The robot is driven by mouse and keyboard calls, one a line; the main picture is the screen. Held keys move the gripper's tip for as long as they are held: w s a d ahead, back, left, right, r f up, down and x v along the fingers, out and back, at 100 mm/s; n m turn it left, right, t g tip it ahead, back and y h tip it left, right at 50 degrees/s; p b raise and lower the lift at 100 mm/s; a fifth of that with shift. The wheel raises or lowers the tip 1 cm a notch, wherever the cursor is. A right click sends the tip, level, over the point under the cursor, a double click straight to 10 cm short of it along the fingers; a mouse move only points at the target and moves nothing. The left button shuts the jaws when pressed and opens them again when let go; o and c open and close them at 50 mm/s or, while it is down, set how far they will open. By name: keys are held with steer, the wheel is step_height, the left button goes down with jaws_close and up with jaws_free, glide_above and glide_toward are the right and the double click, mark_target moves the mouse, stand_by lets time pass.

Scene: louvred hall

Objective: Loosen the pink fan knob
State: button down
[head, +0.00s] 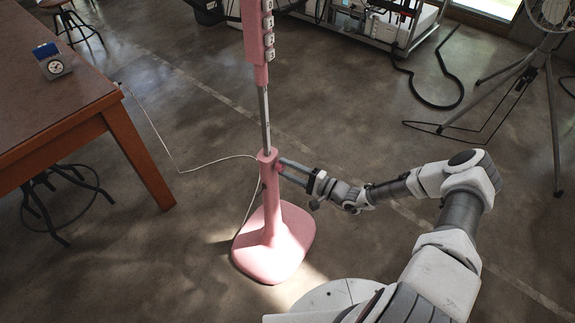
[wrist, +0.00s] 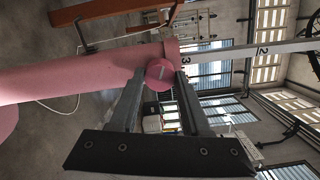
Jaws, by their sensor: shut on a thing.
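The pink fan stand (head: 268,225) stands upright on the floor, with a wide pink base and a grey metal pole (head: 264,115) rising from its collar. The small round pink knob (wrist: 160,73) sits on the side of the collar, with a pale line across its face. My gripper (head: 281,168) reaches in from the right at collar height. In the wrist view its two fingers lie on either side of the knob, shut on it. In the head view the fingertips mostly hide the knob.
A wooden table (head: 75,112) stands at left with a small blue-topped clock (head: 52,61) on it. A white cord (head: 205,166) runs from the table towards the stand. A tripod (head: 525,70) stands at the right. The floor around the base is mostly clear.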

steer(key=n+p, duration=0.3)
steer(key=n, duration=0.2)
steer(key=shift+r+n, duration=0.1)
steer(key=shift+n, duration=0.2)
steer(key=n+p, duration=0.2)
steer(key=n, duration=0.2)
steer(key=shift+n+p, duration=0.3)
steer(key=shift+n, duration=0.1)
steer(key=shift+c, duration=1.8)
jaws_free()
steer(key=shift+d, duration=0.1)
steer(key=p+v, duration=0.1)
steer(key=v, duration=1.6)
steer(key=shift+d, duration=0.15)
